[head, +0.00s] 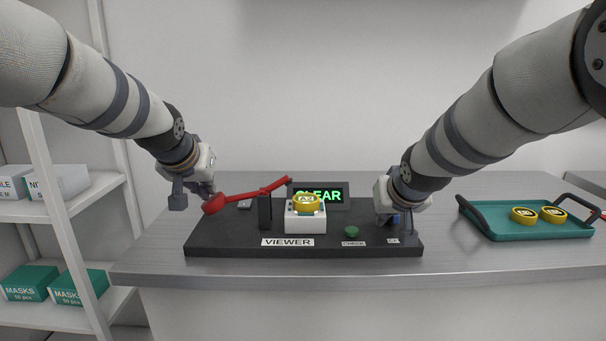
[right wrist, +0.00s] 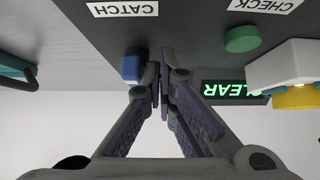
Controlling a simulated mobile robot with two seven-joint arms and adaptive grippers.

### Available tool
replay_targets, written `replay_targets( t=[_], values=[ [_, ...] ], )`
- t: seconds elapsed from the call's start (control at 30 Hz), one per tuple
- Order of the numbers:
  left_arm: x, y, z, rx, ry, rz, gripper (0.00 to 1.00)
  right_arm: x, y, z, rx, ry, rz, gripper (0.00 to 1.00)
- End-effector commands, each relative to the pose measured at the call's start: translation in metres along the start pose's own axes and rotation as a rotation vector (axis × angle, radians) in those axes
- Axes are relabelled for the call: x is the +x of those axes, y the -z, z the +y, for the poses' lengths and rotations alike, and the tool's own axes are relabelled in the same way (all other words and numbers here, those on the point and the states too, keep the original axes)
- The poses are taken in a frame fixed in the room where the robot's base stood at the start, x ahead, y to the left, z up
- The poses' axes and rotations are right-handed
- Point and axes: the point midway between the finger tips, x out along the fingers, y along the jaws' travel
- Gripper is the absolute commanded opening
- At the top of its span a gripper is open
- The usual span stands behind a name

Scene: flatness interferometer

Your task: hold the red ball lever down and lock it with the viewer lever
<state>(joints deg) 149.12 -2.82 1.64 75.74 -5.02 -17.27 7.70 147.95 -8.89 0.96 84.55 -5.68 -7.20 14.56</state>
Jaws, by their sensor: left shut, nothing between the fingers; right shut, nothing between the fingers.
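The red lever (head: 251,193) pivots on a black post (head: 265,212) on the dark base. Its red ball (head: 213,204) is at the low left end; the other end rises to the right. My left gripper (head: 207,189) is shut and empty, fingertips just above or at the ball; contact is unclear. A small blue knob (right wrist: 131,68) stands by the CATCH label (right wrist: 122,8); in the head view my right gripper (head: 384,216) partly hides it. The right gripper is shut and empty, its fingertips (right wrist: 160,82) beside the knob. The VIEWER label (head: 287,242) is on the base's front.
A white block (head: 305,222) holds a yellow ring (head: 308,204) mid-base, with a green button (head: 352,231) to its right. A display (head: 331,194) behind reads CLEAR. A teal tray (head: 490,226) with two yellow pieces stands right. Shelves (head: 60,205) are at left.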

Motion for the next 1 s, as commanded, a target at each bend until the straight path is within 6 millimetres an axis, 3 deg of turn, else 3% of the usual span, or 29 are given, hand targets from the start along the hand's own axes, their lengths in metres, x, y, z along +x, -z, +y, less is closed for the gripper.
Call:
replay_targets(
  t=[1.0],
  values=[
    [0.0014, -0.0021, 0.0002, 0.0, 0.0, -0.005, 0.0, -0.0009, -0.0073, 0.0085, 0.0, 0.0, -0.002, 0.0]
  ],
)
